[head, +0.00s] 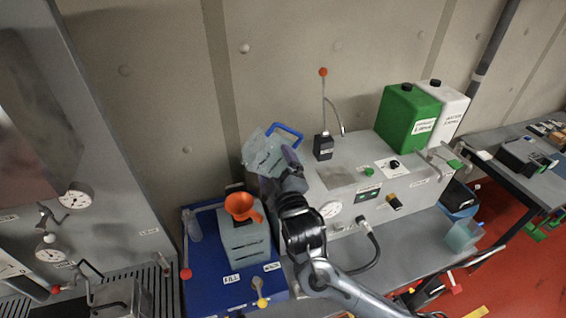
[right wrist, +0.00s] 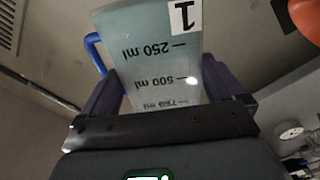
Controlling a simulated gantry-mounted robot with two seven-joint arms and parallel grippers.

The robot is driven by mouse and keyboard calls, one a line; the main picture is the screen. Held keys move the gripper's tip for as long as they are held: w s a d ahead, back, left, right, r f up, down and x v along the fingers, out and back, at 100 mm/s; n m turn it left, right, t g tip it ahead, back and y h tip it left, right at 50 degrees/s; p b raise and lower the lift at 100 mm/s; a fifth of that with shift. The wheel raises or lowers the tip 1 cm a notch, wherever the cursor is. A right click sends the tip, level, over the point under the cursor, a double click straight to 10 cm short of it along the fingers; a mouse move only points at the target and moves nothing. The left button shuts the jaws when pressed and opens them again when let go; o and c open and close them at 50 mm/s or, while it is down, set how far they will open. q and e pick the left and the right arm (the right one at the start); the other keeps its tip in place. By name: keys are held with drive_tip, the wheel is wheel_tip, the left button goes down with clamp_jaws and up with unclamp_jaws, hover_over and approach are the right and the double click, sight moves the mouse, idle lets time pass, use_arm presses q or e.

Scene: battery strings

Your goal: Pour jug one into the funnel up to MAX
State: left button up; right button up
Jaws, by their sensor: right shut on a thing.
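Jug one (head: 264,153) is a translucent pale jug with a blue handle (head: 289,131). It is tilted in the air above and slightly right of the orange funnel (head: 240,204). My right gripper (head: 279,168) is shut on it. In the right wrist view the jug (right wrist: 160,55) fills the space between my fingers; its "1" label and ml marks read upside down. The funnel's edge (right wrist: 307,18) shows at the top right there. The funnel sits on a grey-green box (head: 245,245); I cannot make out a MAX mark. No stream shows. My left gripper is out of view.
The box stands on a blue tray (head: 205,272) with a "FILL" label. A grey bench unit (head: 340,185) with gauge and switches is at right. Green (head: 408,118) and white (head: 444,116) canisters stand behind. A thin post with a red ball (head: 323,72) rises near the jug.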

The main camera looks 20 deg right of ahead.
sight(277, 176)
drive_tip(key=shift+f+m, duration=0.3)
drive_tip(key=shift+m, duration=0.4)
wheel_tip(277, 176, down, 3)
drive_tip(key=m+b, duration=0.6)
drive_tip(key=b, duration=0.2)
drive_tip(key=shift+d+r+b, duration=0.1)
drive_tip(key=shift+d+b, duration=0.05)
drive_tip(key=shift+b, duration=0.15)
drive_tip(key=shift+s+d+r+m+p, duration=0.1)
drive_tip(key=shift+d+r+m+p, duration=0.25)
drive_tip(key=shift+r, duration=0.2)
drive_tip(key=shift+d+r+m, duration=0.35)
drive_tip(key=shift+d+m, duration=0.1)
drive_tip(key=shift+m, duration=0.3)
drive_tip(key=shift+s+d+r+m, duration=0.1)
drive_tip(key=shift+d+r+m, duration=0.25)
drive_tip(key=shift+m, duration=0.25)
